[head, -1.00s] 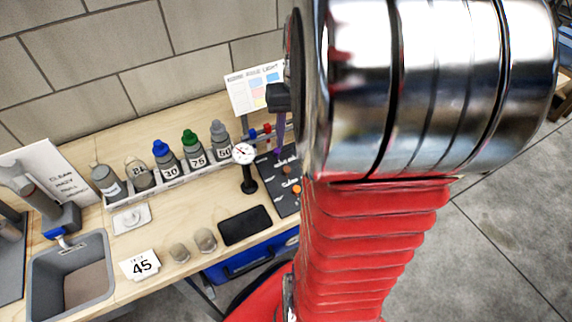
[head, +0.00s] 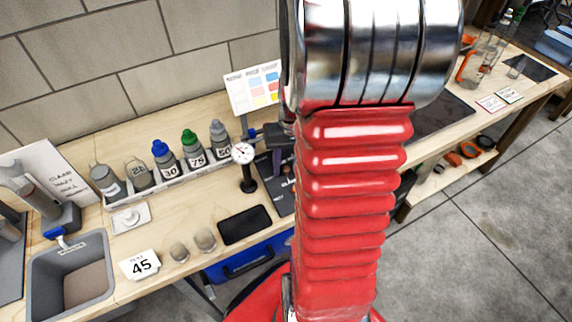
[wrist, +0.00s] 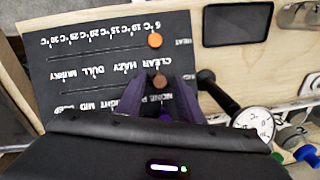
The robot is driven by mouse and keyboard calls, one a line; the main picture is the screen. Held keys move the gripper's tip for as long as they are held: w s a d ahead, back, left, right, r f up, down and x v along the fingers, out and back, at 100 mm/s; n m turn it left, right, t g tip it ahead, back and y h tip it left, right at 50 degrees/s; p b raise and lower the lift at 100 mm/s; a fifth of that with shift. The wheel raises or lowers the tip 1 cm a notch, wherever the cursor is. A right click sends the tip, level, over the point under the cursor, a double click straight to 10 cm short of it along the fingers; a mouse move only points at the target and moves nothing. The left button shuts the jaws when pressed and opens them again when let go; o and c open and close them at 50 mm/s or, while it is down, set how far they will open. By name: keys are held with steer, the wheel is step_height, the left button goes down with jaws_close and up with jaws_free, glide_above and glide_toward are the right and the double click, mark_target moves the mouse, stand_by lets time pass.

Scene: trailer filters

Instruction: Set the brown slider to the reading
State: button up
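The brown slider (wrist: 161,82) is a small round knob on the dark slider board (wrist: 85,75), in the row lettered CLEAR, HAZY, DULL, MURKY, which is upside down in the wrist view. It sits by the CLEAR end. My gripper (wrist: 162,77) has its two dark purple fingers apart, one on each side of the brown knob; I cannot tell whether they touch it. In the head view the board (head: 276,199) is mostly hidden behind my arm. A sign (head: 62,172) at the left with similar words stands behind the sink.
An orange knob (wrist: 155,40) sits on the neighbouring row. A purple knob (wrist: 165,115) shows partly between the fingers. A white dial gauge (wrist: 254,122) on a black stand is close beside the gripper.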

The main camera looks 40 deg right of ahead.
steer(key=shift+c, duration=0.3)
jaws_close()
